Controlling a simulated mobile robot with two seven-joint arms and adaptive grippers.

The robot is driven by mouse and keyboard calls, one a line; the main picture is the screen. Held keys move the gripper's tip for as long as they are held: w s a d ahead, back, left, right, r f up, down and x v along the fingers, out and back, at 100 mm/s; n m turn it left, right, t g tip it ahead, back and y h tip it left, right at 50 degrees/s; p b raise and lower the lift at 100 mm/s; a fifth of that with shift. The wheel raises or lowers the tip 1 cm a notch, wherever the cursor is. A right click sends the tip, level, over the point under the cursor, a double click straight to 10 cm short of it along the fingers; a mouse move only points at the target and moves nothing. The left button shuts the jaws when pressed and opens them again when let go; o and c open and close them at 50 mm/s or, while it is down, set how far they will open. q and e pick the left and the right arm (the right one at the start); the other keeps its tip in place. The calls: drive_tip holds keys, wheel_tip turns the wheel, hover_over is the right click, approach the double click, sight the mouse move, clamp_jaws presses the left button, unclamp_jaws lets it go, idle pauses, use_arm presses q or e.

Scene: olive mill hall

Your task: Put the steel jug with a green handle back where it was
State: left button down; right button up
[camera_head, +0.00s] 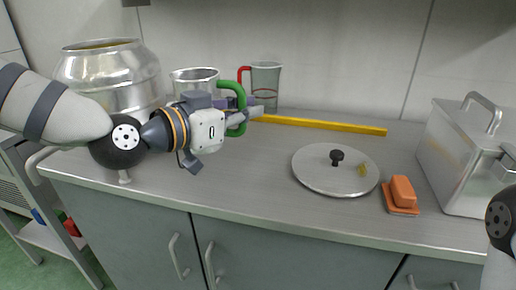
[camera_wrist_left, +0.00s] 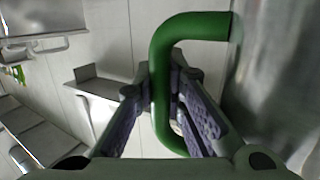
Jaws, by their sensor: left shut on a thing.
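The steel jug (camera_head: 193,77) has a green handle (camera_head: 240,97) and stands upright at the back left of the counter, partly hidden behind my left arm. I cannot tell whether its base touches the counter. My left gripper (camera_head: 247,113) is shut on the green handle. In the left wrist view the green handle (camera_wrist_left: 160,95) runs between the two fingers (camera_wrist_left: 168,108), with the jug's steel wall (camera_wrist_left: 280,80) at the right.
A large steel pot (camera_head: 110,72) stands left of the jug. A yellow bar (camera_head: 325,126), a round lid (camera_head: 330,180), an orange brush (camera_head: 402,192) and a steel box (camera_head: 465,150) lie rightward. The front middle counter is clear.

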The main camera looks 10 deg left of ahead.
use_arm(q)
drive_tip(key=shift+w+d+f+b, duration=0.35)
drive_tip(key=shift+w+f, duration=0.45)
drive_tip(key=shift+f, duration=0.9)
drive_tip(key=shift+w+d+f+b, duration=0.35)
drive_tip(key=shift+w+f, duration=0.5)
drive_tip(key=shift+f, duration=0.9)
drive_tip(key=shift+w+d+f+b, duration=0.3)
drive_tip(key=shift+w+f, duration=0.5)
drive_tip(key=shift+f, duration=0.9)
drive_tip(key=c, duration=1.7)
unclamp_jaws()
drive_tip(key=shift+a, duration=0.1)
drive_tip(key=shift+o, duration=0.2)
use_arm(e)
drive_tip(key=shift+g, duration=0.8)
drive_tip(key=s+f, duration=0.3)
drive_tip(key=s, duration=0.1)
drive_tip(key=shift+f, duration=0.35)
use_arm(q)
drive_tip(key=shift+s+a+r, duration=0.15)
drive_tip(key=shift+s+r, duration=0.05)
drive_tip(key=shift+r, duration=0.2)
drive_tip(key=p+v, duration=0.2)
drive_tip(key=v, duration=0.9)
drive_tip(key=shift+s, duration=0.25)
use_arm(e)
drive_tip(key=shift+t, duration=0.7)
drive_tip(key=w+r, duration=0.3)
drive_tip(key=shift+w+r, duration=0.15)
